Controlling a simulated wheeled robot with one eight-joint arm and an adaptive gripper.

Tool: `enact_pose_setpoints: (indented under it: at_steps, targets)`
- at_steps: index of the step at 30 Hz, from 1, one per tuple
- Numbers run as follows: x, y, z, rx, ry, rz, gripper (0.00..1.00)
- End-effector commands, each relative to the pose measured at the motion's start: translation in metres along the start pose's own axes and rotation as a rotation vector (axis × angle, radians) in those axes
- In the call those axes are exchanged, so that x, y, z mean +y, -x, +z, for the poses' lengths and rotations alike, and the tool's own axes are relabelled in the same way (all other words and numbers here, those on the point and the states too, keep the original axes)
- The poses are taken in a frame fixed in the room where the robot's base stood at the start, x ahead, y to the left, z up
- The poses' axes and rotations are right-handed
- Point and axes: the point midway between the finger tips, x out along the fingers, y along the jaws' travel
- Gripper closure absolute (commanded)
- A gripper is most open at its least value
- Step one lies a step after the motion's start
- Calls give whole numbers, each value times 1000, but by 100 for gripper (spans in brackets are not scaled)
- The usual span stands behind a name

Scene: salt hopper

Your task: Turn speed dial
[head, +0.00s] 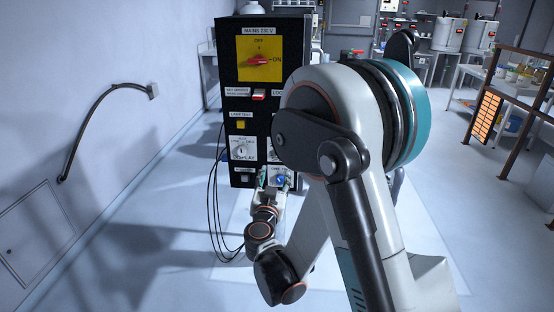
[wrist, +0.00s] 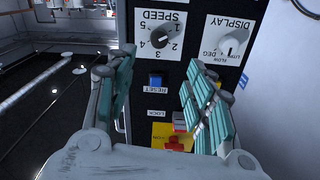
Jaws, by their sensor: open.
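The speed dial (wrist: 161,37) is a grey knob on a white plate marked SPEED with numbers around it. It appears upside down near the top of the wrist view. Its exact setting is too small to tell. My gripper (wrist: 158,72) is open and empty, with one teal-padded finger on each side. The dial lies beyond the fingertips, between their lines and apart from them. In the head view my gripper (head: 274,177) is low in front of the black panel. My arm hides much of the panel's right side there, so the speed dial cannot be made out clearly.
The mains switch (head: 259,61) sits higher on the panel. Black cables (head: 216,205) hang at its left. Open floor lies left.

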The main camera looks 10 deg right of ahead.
Motion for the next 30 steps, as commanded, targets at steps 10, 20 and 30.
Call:
enact_pose_setpoints:
  at_steps: [10, 20, 30]
  targets:
    - [3, -44, 5, -2, 1, 9, 52]
    - [3, -106, 4, -2, 1, 8, 52]
    - [2, -136, 3, -2, 1, 6, 52]
